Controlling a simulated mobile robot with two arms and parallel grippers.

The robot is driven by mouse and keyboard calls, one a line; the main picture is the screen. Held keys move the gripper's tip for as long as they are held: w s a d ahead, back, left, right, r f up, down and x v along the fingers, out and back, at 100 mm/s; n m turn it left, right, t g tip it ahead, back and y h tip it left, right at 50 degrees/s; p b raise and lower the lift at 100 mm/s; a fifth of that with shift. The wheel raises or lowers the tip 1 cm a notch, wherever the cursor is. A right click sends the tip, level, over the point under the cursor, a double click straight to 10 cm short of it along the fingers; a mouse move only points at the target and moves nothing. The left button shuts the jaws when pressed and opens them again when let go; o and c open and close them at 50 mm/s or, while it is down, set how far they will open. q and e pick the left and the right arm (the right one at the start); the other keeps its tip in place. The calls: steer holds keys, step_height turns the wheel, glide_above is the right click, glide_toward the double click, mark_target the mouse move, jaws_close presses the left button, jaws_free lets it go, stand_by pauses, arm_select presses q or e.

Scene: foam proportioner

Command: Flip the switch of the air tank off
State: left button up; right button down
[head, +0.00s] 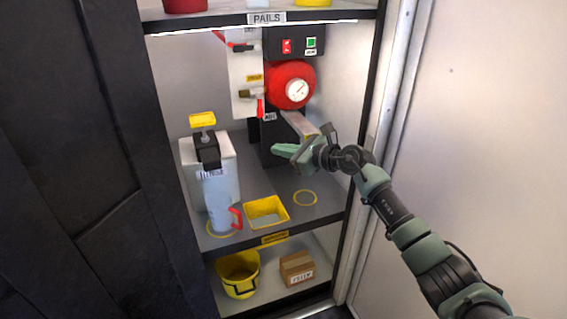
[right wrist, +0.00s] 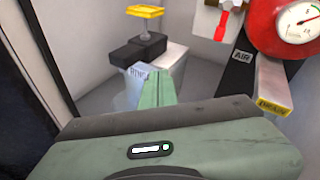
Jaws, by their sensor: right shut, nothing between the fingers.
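The red air tank (head: 291,84) with a round white gauge stands in the cabinet, in the upper middle of the head view. It also shows at the top right of the right wrist view (right wrist: 290,25). Above it is a black panel with a lit red switch (head: 286,46) and a green one (head: 311,43). An AIR label (right wrist: 243,56) is on the black stand below the tank. My right gripper (head: 277,149) is shut and empty, below the tank and apart from it. In the right wrist view its green fingers (right wrist: 157,88) are together. My left gripper is not in view.
A clear jug with a red handle (head: 221,200), a white container with a yellow-topped pump (head: 203,121) and a yellow square tray (head: 267,212) stand on the shelf. Below are a yellow bucket (head: 238,274) and a box (head: 297,267). A dark door (head: 90,150) bounds the left.

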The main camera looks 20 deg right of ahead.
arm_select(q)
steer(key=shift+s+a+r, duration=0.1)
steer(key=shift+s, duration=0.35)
arm_select(e)
steer(key=shift+s+a+f+m, duration=0.1)
steer(key=shift+s+f+m, duration=0.3)
steer(key=shift+f, duration=0.25)
steer(key=shift+s+a+f+m, duration=0.1)
steer(key=shift+s+f+m, duration=0.15)
steer(key=shift+f+m, duration=0.3)
steer(key=shift+f, duration=0.15)
